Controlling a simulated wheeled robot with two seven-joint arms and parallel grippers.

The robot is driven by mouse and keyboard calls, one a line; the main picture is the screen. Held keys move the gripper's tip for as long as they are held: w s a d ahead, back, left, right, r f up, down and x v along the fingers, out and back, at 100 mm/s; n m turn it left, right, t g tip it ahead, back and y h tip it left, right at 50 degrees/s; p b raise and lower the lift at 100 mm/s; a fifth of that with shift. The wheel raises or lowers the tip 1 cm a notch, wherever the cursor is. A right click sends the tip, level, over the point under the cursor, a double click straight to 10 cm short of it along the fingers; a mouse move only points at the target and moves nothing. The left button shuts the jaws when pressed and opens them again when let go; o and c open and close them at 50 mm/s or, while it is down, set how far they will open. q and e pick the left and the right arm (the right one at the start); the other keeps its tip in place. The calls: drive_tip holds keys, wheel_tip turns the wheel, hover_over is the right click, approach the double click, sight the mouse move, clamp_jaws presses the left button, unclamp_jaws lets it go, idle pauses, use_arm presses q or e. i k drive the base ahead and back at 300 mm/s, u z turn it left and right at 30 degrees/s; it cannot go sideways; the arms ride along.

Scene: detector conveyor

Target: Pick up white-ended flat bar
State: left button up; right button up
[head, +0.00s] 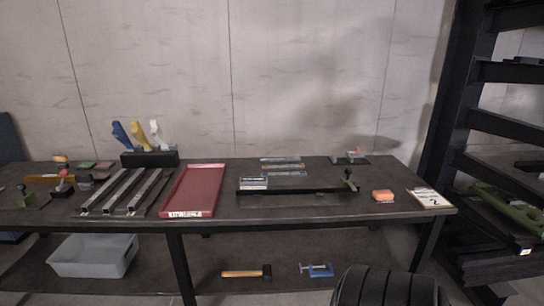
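I cannot tell for sure which of these is the white-ended flat bar. Neither of my grippers is in view.
A red tray (193,190) lies between the silvery bars and the dark bar. An orange block (383,195) and a numbered card (428,198) are at right. A tool holder (150,158) stands behind. A grey bin (94,256), hammer (247,273) and blue clamp (317,270) are below.

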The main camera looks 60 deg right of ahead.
sight(274, 160)
drive_tip(key=z, duration=0.35)
drive_tip(key=i, duration=1.15)
drive_tip(key=z, duration=1.4)
drive_tip(key=i, duration=0.95)
drive_tip(key=z, duration=1.1)
